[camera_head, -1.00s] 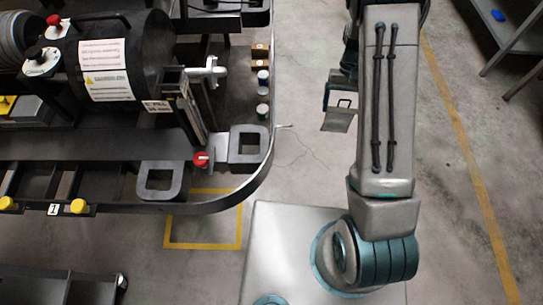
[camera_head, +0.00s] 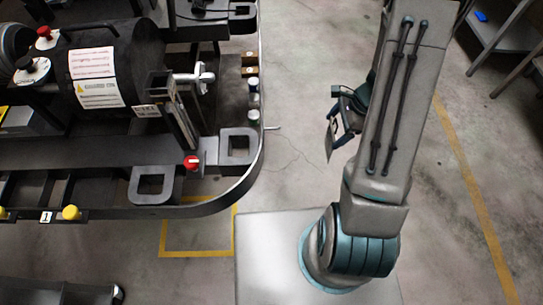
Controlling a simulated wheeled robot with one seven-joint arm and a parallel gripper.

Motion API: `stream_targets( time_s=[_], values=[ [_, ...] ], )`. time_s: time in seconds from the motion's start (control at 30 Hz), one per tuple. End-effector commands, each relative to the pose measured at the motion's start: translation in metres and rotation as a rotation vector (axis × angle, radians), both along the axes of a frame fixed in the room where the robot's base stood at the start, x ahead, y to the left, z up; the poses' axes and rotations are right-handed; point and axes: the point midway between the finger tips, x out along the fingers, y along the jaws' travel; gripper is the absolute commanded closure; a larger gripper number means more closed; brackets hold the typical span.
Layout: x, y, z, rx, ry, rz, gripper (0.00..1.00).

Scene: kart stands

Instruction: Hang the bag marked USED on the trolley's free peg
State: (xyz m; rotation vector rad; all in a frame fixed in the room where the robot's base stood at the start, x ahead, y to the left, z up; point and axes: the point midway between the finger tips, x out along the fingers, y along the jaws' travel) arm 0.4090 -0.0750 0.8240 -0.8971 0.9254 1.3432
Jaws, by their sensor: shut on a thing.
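My gripper (camera_head: 347,110) is left of my raised arm, over open floor. It is shut on a thin, flat bag (camera_head: 330,141), which hangs below the jaws and shows nearly edge-on. Any marking on the bag cannot be read. The trolley (camera_head: 215,207), a dark kart stand, fills the left side. A thin pale peg (camera_head: 272,128) sticks out to the right from its rounded right edge, with nothing hanging on it. The bag is to the right of the peg, apart from it. Part of the gripper is hidden behind my arm.
The trolley carries a black cylinder (camera_head: 128,62) with labels, a red knob (camera_head: 191,162) and yellow knobs (camera_head: 71,212). A yellow floor square (camera_head: 196,253) lies by its front corner. Grey shelving (camera_head: 508,38) stands at the top right. The floor between trolley and arm is clear.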

Motion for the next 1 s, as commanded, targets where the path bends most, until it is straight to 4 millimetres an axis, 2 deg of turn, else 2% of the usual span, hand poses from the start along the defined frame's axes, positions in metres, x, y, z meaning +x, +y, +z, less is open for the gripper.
stream_targets(
  time_s=[0.27,0.37,0.47,0.8,1.0],
  values=[
    [0.000,-0.001,0.000,0.000,0.000,-0.006,0.46],
    [0.000,0.007,0.001,0.000,0.000,-0.003,0.46],
    [0.000,0.026,0.002,0.001,0.002,0.000,0.46],
    [0.003,0.114,0.002,0.000,0.002,0.002,0.46],
    [0.004,0.139,0.001,-0.001,0.001,-0.002,0.46]
  ],
)
